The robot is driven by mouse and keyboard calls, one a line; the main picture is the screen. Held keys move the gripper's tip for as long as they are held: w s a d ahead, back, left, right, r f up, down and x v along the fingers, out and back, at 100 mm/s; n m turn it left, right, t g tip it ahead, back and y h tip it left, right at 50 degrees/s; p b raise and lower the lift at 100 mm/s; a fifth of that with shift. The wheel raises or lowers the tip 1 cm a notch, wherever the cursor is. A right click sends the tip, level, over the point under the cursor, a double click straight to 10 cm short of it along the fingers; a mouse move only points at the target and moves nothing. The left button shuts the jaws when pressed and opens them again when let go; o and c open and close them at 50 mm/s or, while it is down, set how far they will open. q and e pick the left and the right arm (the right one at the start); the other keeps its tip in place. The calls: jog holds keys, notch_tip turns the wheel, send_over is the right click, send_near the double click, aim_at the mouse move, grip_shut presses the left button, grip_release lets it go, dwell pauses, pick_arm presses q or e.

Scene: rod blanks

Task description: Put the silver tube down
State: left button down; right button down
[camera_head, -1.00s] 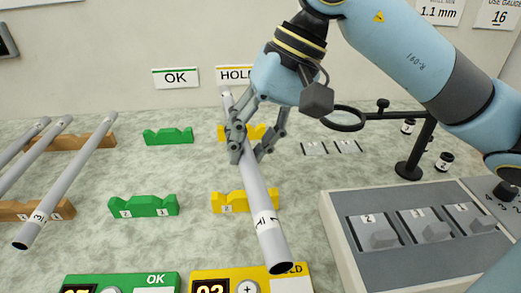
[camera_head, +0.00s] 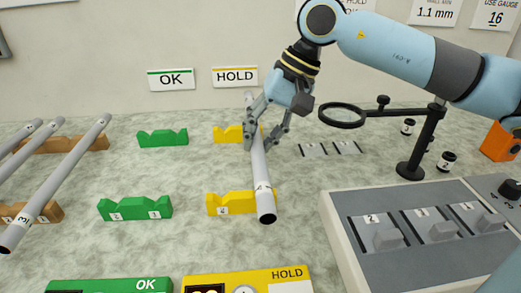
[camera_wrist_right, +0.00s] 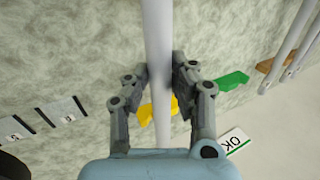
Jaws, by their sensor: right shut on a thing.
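The silver tube (camera_head: 260,172) is a long grey rod with a dark open front end and a marked band near it. My right gripper (camera_head: 259,142) is shut around it behind its middle, and in the right wrist view the fingers (camera_wrist_right: 161,76) close on both sides of the tube (camera_wrist_right: 158,30). The tube lies over the right part of the front yellow rest (camera_head: 225,204) and the back yellow rest (camera_head: 228,134). I cannot tell whether it touches them. My left gripper is not in view.
Green rests (camera_head: 135,209) stand empty left of the yellow ones. Several more tubes (camera_head: 62,178) lie on brown racks at the left. At the right are a grey gauge box (camera_head: 345,250) and a magnifier on a stand (camera_head: 343,116). A HOLD sign (camera_head: 235,76) is on the wall behind.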

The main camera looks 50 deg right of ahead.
notch_tip(320, 180, down, 3)
jog(key=shift+f, duration=0.2)
jog(key=shift+f+b, duration=0.2)
jog(key=shift+b, duration=0.1)
jog(key=c, duration=1.1)
grip_release()
jog(key=shift+r, duration=0.15)
